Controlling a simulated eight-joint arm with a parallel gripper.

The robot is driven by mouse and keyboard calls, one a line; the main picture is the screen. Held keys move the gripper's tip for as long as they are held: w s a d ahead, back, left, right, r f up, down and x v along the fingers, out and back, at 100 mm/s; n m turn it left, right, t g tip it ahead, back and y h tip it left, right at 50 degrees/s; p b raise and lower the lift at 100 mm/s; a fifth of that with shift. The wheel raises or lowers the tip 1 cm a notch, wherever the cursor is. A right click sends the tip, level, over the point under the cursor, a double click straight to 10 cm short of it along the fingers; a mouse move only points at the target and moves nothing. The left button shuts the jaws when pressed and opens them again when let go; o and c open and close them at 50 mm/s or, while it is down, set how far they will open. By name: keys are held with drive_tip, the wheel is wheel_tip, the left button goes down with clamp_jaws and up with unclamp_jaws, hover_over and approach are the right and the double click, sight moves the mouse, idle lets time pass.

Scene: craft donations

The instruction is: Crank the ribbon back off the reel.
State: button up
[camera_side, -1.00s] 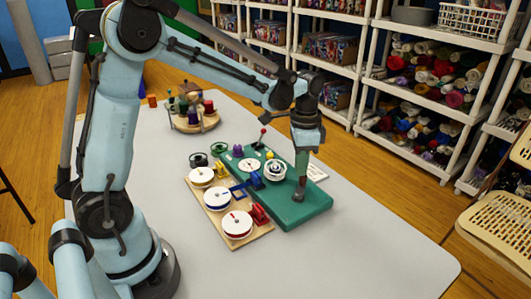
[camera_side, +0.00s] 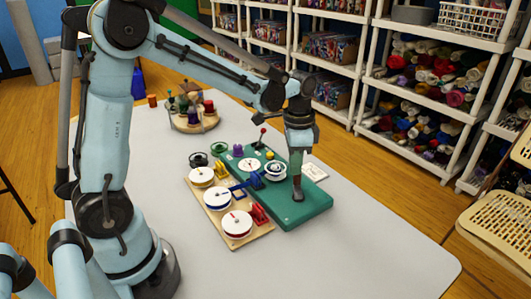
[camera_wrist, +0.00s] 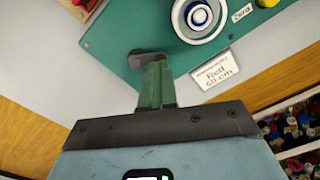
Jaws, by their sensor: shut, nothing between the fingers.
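A green base board (camera_side: 310,208) carries the measuring device. A white reel with a round hub (camera_side: 275,170) stands on it. It also shows in the wrist view (camera_wrist: 197,16), with a blue ring at its centre. I cannot make out any ribbon on the reel or a separate crank handle. My gripper (camera_side: 298,193) points down over the board, right of the reel in the side view. Its green fingers (camera_wrist: 152,82) are shut with nothing held. A dark grey piece (camera_wrist: 118,60) shows at their ends; whether the tips touch the board is unclear.
Left of the base, a wooden tray (camera_side: 262,231) holds several white-topped spools (camera_side: 217,197). A white dial (camera_side: 249,164) and a red-knobbed lever (camera_side: 262,133) sit farther back. A card reading "Red 58 cm" (camera_wrist: 215,70) lies beside the base. The front-right table (camera_side: 380,245) is clear.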

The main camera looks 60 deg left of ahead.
drive_tip(key=shift+o, duration=0.6)
drive_tip(key=shift+a+r, duration=0.1)
drive_tip(key=shift+r, duration=2)
drive_tip(key=shift+o, duration=0.3)
drive_tip(key=shift+o, duration=1.8)
drive_tip(key=shift+n, duration=0.3)
drive_tip(key=n+t, duration=0.2)
drive_tip(key=n, duration=0.1)
drive_tip(key=n+t, duration=0.1)
drive_tip(key=n, duration=0.1)
drive_tip(key=shift+w+d+f, duration=0.1)
drive_tip(key=shift+d, duration=0.15)
drive_tip(key=shift+f, duration=3.7)
drive_tip(key=shift+c, duration=0.4)
